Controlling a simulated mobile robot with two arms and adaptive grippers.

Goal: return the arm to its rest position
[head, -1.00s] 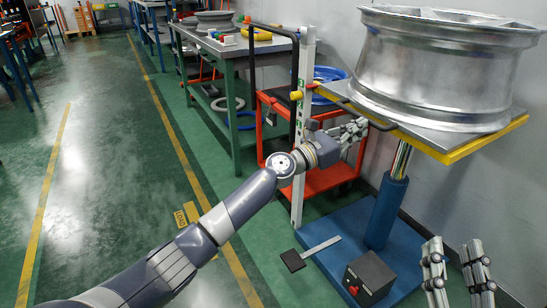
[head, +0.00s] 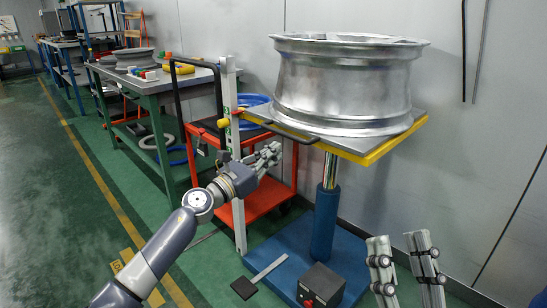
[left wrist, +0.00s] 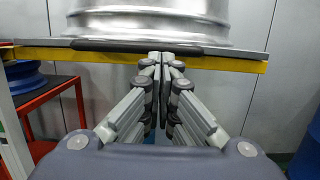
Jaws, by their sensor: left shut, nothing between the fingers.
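My left gripper (head: 268,155) is at the near left of the lift stand, below the level of its platform (head: 392,146). In the left wrist view its fingers (left wrist: 160,62) are closed together with nothing between them, just in front of the platform's edge. My left arm (head: 170,240) reaches in from the lower left. My right gripper (head: 400,242) is at the lower right, its two fingers apart and nothing visible between them. A silver wheel rim (head: 345,88) lies flat on the platform, apart from both grippers.
The stand has a blue column (head: 325,222) and blue base (head: 345,255), with a dark box (head: 320,285) and a pedal (head: 244,287) in front. A red cart (head: 265,200) and white post (head: 238,215) stand left of it. A workbench (head: 150,85) is further back. Green floor (head: 60,220) is clear at left.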

